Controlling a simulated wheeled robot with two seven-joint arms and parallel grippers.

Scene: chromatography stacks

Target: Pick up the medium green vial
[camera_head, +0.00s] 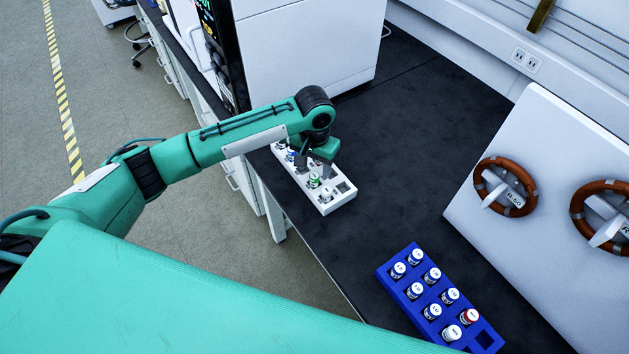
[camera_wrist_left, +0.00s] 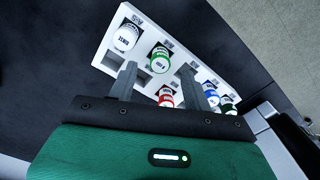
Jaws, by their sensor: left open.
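A green-banded vial with a white cap (camera_head: 314,181) stands in a white rack (camera_head: 325,208) on the dark bench. In the left wrist view this green vial (camera_wrist_left: 160,58) stands just beyond my fingertips. A second green-marked vial (camera_wrist_left: 228,103) stands at the rack's far right in that view, partly hidden. I cannot tell from labels which one is medium. My left gripper (camera_head: 313,167) is above the rack, pointing down, open and empty. Its two fingers (camera_wrist_left: 157,67) are spread, one towards each side of the first green vial. My right gripper is not in view.
The white rack also holds a white vial (camera_wrist_left: 126,37), a red vial (camera_wrist_left: 166,97) and a blue vial (camera_wrist_left: 211,92) close to my fingers. A blue rack (camera_head: 388,272) with several vials stands nearer on the bench. A white machine (camera_head: 305,45) stands behind the arm.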

